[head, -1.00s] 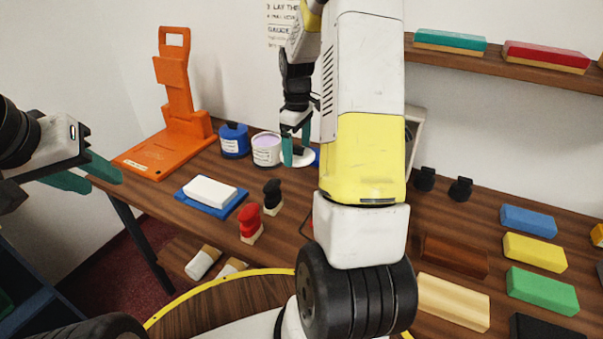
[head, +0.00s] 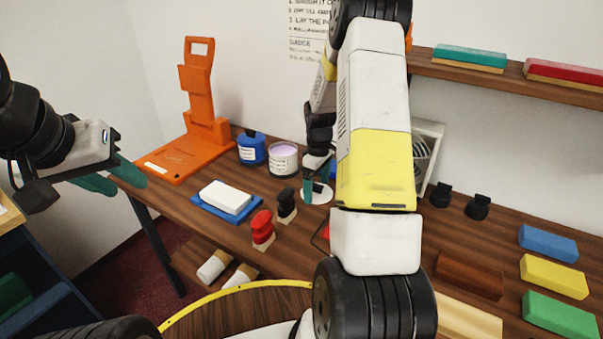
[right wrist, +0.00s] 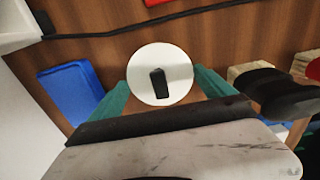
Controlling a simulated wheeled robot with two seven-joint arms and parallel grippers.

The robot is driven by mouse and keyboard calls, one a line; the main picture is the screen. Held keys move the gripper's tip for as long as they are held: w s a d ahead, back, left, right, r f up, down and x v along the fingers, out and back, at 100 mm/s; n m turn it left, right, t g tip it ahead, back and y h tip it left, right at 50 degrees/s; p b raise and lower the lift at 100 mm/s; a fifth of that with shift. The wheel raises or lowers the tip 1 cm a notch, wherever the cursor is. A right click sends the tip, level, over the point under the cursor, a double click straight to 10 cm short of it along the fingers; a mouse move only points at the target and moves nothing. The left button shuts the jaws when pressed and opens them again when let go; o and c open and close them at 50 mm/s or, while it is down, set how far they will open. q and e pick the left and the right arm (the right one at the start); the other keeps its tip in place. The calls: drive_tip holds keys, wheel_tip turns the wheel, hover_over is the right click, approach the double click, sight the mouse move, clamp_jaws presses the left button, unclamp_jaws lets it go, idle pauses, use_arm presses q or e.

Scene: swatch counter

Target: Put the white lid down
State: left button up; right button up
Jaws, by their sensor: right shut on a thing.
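The white lid (head: 317,197) is a round disc with a black knob, seen from above in the right wrist view (right wrist: 147,60). My right gripper (head: 315,186) is shut on the lid, with its teal fingers at the lid's edges. The lid is at or just above the wooden counter, right of the open white pot (head: 284,160) with lilac contents. I cannot tell whether it touches the wood. My left gripper (head: 118,180) is open and empty at the far left, away from the counter items.
A blue pot (head: 251,149) and an orange stand (head: 198,110) are at the back left. Black (head: 287,203) and red-handled (head: 262,229) tools stand near the lid. My right arm hides the counter's middle.

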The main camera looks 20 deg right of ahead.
sight(317, 185)
drive_tip(key=shift+f, duration=0.1)
drive_tip(key=o, duration=1)
wheel_tip(317, 185, up, 12)
drive_tip(key=s+a+r+m+t, duration=0.2)
drive_tip(key=s+a+r, duration=0.25)
drive_tip(key=r, duration=0.25)
drive_tip(key=s+a+r+m+t, duration=0.1)
drive_tip(key=s+a+r, duration=0.2)
drive_tip(key=s+r, duration=0.3)
drive_tip(key=shift+s+a+r+m+t+y, duration=0.45)
drive_tip(key=shift+s+a+r+m, duration=0.5)
drive_tip(key=shift+s, duration=1.45)
drive_tip(key=shift+s+a+r+m+t+y, duration=0.3)
drive_tip(key=shift+s+a+r+m+t, duration=0.6)
drive_tip(key=shift+s, duration=1.45)
drive_tip(key=shift+s+a+r+m+t+y, duration=0.3)
drive_tip(key=shift+s+a+r+m, duration=0.3)
drive_tip(key=shift+s+a, duration=1.25)
drive_tip(key=shift+s+d, duration=0.55)
drive_tip(key=shift+d, duration=0.05)
